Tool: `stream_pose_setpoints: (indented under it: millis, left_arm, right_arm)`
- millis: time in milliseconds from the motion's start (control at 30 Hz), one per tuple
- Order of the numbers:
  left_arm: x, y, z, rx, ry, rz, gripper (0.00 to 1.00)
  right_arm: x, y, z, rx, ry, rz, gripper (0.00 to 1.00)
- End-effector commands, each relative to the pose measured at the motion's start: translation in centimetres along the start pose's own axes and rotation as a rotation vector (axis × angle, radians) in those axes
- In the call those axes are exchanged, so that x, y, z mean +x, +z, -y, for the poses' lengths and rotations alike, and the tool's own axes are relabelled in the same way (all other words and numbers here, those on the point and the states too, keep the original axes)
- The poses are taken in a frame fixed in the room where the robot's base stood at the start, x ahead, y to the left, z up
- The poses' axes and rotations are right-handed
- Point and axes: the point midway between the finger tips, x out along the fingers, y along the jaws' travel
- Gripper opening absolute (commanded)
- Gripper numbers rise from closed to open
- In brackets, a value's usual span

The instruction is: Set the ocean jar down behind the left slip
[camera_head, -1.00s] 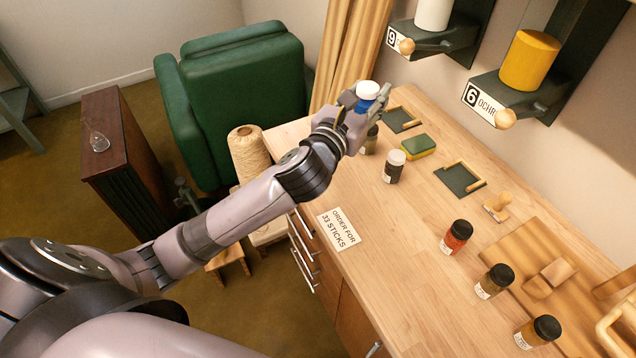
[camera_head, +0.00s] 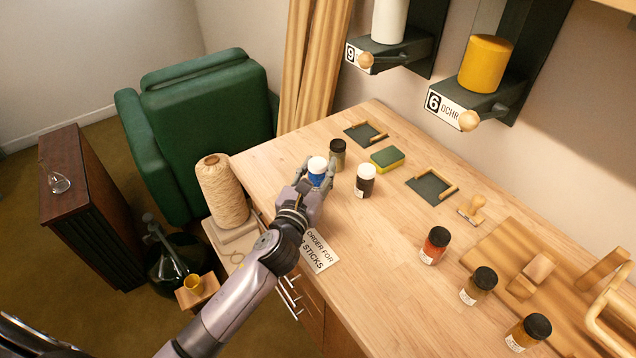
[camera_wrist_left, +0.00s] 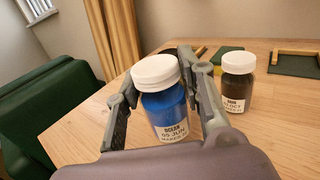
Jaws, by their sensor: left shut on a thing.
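The ocean jar (camera_head: 318,177) has blue contents, a white cap and a label reading OCEAN. My left gripper (camera_head: 317,180) is shut on it, with one finger on each side. In the left wrist view the jar (camera_wrist_left: 168,108) stands upright between the fingers (camera_wrist_left: 155,105). Whether its base touches the table is hidden. A white paper slip (camera_head: 318,250) reading "ORDER FOR 33 STICKS" lies at the table's front edge, nearer than the jar and partly covered by my arm. No second paper slip shows. My right gripper is out of view.
A white-capped dark jar (camera_head: 365,181) stands close right of the held jar, and a dark-capped jar (camera_head: 338,155) just behind it. A green-yellow sponge (camera_head: 387,159) and two dark trays (camera_head: 362,132) (camera_head: 428,187) lie behind. Several dark-capped jars stand to the right. The middle front is clear.

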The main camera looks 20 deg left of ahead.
Motion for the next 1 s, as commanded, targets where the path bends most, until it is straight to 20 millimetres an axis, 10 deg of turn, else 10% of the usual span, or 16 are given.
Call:
stream_pose_setpoints:
  millis: [200,633,667,1000]
  left_arm:
    - [0.0,-3.5,0.0,-0.003,0.001,-0.004,0.05]
    - [0.0,-4.1,0.0,0.0,-0.001,-0.003,0.05]
    - [-0.1,-4.1,0.0,0.0,0.0,-0.003,0.37]
    - [-0.1,-4.0,0.0,0.0,0.0,-0.004,0.56]
  right_arm:
    - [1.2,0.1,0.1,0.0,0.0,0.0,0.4]
    - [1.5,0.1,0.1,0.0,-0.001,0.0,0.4]
    - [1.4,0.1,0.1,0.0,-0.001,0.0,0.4]
    - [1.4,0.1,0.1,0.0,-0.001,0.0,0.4]
